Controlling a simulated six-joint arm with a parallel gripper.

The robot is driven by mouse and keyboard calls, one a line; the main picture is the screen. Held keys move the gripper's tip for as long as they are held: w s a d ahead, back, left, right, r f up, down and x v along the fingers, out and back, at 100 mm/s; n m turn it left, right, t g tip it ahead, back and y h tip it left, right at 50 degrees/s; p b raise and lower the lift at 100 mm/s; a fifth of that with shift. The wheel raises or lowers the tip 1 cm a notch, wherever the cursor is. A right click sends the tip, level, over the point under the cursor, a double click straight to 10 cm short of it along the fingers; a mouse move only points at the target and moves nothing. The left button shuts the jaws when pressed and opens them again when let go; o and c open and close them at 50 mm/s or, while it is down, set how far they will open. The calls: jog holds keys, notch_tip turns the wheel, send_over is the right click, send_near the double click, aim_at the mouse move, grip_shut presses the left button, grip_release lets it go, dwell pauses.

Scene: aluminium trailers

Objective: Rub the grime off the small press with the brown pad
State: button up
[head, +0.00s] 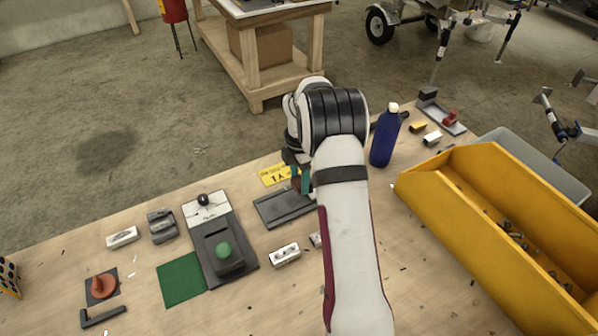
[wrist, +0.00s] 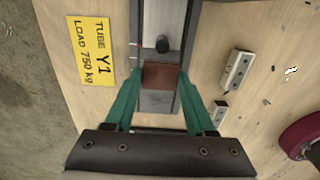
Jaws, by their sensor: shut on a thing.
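My gripper (wrist: 160,85) has teal fingers on either side of the brown pad (wrist: 162,76) and is shut on it. The pad sits over a dark grey plate (head: 270,210), and I cannot tell whether it touches it. In the head view my arm mostly hides the gripper. What looks like the small press (head: 247,258) is a dark base with a green ball knob, left of my gripper. At its far end is a pale panel (head: 219,213) with dark marks and a black knob. The press is not clearly seen in the wrist view.
A yellow label (head: 274,174) lies beyond the plate, and pale blocks (head: 284,254) lie on the near side. A blue bottle (head: 384,138) and a yellow bin (head: 468,200) stand to the right.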

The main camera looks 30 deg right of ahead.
aim_at(295, 190)
notch_tip(295, 190, down, 3)
jog(key=shift+f, duration=0.2)
jog(key=shift+a+f, duration=0.25)
jog(key=shift+f, duration=0.05)
jog(key=shift+c, duration=0.5)
jog(key=shift+a+f, duration=0.15)
jog(key=shift+a, duration=4.95)
jog(key=shift+d, duration=5)
jog(key=shift+d+r, duration=0.2)
jog(key=shift+r, duration=0.45)
jog(key=shift+d+r, duration=0.15)
jog(key=shift+r, duration=3.35)
